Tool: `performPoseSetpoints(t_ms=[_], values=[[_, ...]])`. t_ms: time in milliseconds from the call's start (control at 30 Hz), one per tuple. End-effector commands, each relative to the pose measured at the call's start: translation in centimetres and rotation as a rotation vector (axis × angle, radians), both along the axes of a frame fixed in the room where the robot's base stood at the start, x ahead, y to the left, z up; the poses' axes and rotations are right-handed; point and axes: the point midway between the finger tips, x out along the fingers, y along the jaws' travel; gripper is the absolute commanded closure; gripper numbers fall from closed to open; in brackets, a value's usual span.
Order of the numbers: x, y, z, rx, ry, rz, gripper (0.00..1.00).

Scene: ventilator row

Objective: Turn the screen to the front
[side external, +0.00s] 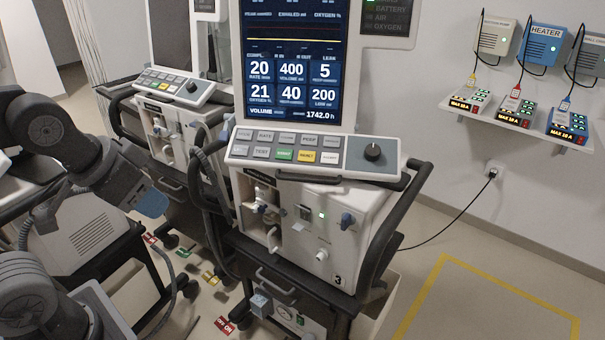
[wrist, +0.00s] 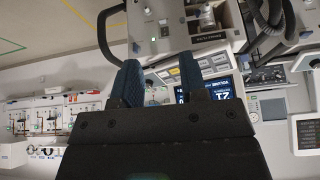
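The screen (side external: 292,62) stands upright on the ventilator marked 3 (side external: 325,235), its lit display facing the side camera. The top of the screen is cut off by the frame. Part of a lit display also shows upside down in the wrist view (wrist: 222,90), behind my fingers. My gripper (side external: 150,204) is at the left in the side view, lower than the screen and well apart from it. In the wrist view, my gripper's (wrist: 157,82) two blue fingers stand apart with nothing held between them.
A control panel with a knob (side external: 373,152) juts out below the screen. A black handle rail (side external: 392,220) curves along the ventilator's right side. A second ventilator (side external: 165,130) stands to the left. Hoses hang between them. A wall shelf (side external: 530,125) holds power boxes at the right.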

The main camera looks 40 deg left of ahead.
Motion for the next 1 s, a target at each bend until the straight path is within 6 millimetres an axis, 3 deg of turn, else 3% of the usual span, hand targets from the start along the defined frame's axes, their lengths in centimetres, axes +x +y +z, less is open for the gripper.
performPoseSetpoints(t_ms=[167, 267, 367, 500, 700, 900, 1000], values=[[1.0, -0.1, -0.2, -0.016, -0.018, 0.02, 0.62], [3.4, -0.4, -0.7, -0.06, -0.068, 0.073, 0.62], [7.1, -0.9, -1.5, -0.137, -0.15, 0.161, 0.62], [12.3, -1.6, -3.1, -0.273, -0.282, 0.298, 0.62], [18.2, -2.3, -6.0, -0.486, -0.465, 0.48, 0.62], [22.0, -2.7, -9.3, -0.716, -0.645, 0.631, 0.62], [23.1, -2.8, -11.1, -0.834, -0.731, 0.687, 0.62]])
